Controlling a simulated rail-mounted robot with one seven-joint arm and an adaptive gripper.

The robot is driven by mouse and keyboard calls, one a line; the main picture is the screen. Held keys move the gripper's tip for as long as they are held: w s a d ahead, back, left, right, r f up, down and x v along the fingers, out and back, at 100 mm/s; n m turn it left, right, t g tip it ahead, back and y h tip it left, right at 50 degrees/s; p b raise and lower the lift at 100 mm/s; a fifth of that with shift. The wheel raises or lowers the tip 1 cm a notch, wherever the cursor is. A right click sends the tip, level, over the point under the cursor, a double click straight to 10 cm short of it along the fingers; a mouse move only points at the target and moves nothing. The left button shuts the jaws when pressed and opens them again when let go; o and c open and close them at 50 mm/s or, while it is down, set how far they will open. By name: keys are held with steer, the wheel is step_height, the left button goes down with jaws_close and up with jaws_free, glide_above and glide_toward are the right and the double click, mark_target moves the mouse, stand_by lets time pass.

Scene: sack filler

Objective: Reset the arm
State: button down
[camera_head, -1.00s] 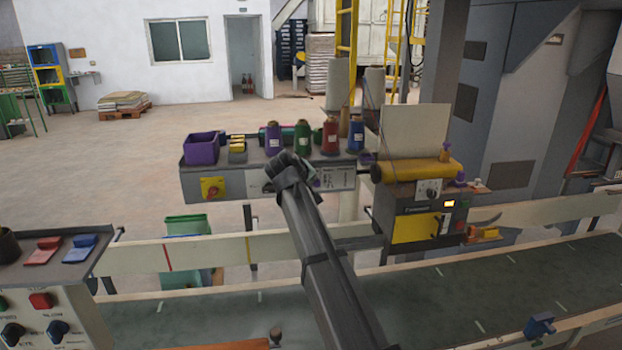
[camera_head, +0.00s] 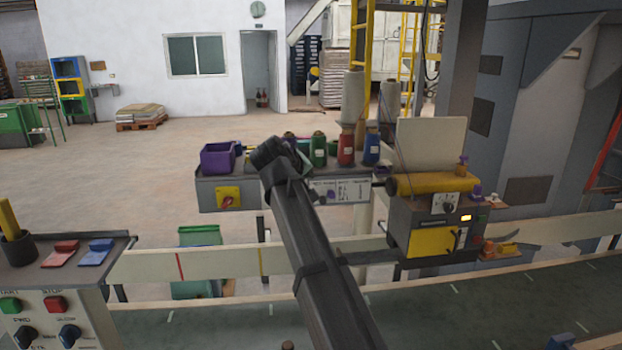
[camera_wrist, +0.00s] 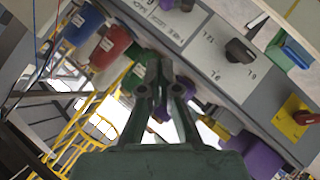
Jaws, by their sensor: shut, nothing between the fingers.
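My arm rises from the bottom of the head view and reaches up to the shelf with thread cones. Its dark end there covers part of the shelf, and I cannot make out my gripper in that view. In the wrist view my gripper (camera_wrist: 163,92) is shut and empty, its fingers together. The shelf panel, the cones and a purple bin (camera_wrist: 255,155) show beyond the fingers. How far the fingers are from them I cannot tell.
The thread shelf (camera_head: 240,193) carries a purple bin (camera_head: 217,158), a red cone (camera_head: 346,149) and a blue cone (camera_head: 371,149). A yellow-fronted machine (camera_head: 432,242) stands right of my arm. A button panel (camera_head: 50,320) is at lower left. The conveyor belt (camera_head: 450,310) runs across the front.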

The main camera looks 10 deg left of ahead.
stand_by(0.3)
